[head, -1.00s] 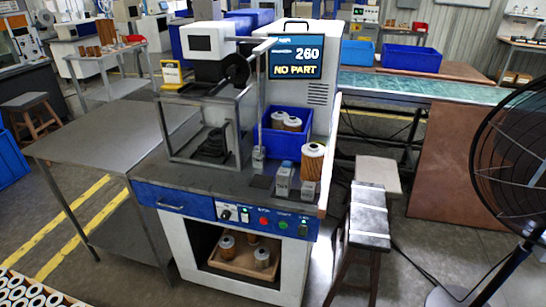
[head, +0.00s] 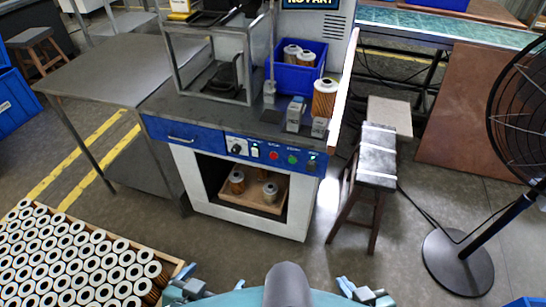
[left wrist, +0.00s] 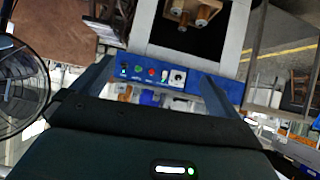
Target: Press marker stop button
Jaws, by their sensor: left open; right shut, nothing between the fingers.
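The marking machine's blue front panel (head: 230,146) carries a red button (head: 274,155), a green button (head: 292,159) and a dark knob (head: 237,149). The red button also shows in the left wrist view (left wrist: 151,71), beside the green one (left wrist: 138,71). No gripper touches the panel. My left gripper (head: 186,290) is at the bottom of the head view, well in front of the machine. In the left wrist view its two fingers (left wrist: 157,72) are wide apart with nothing between them. My right gripper (head: 366,293) is at the bottom right, shut and empty, partly cut off.
A crate of white-topped cartridges (head: 70,262) lies at the lower left. A stool (head: 376,160) and a fan (head: 458,258) stand to the right. A blue bin (head: 300,75) and a single cartridge (head: 324,98) sit on the machine. The floor before the panel is clear.

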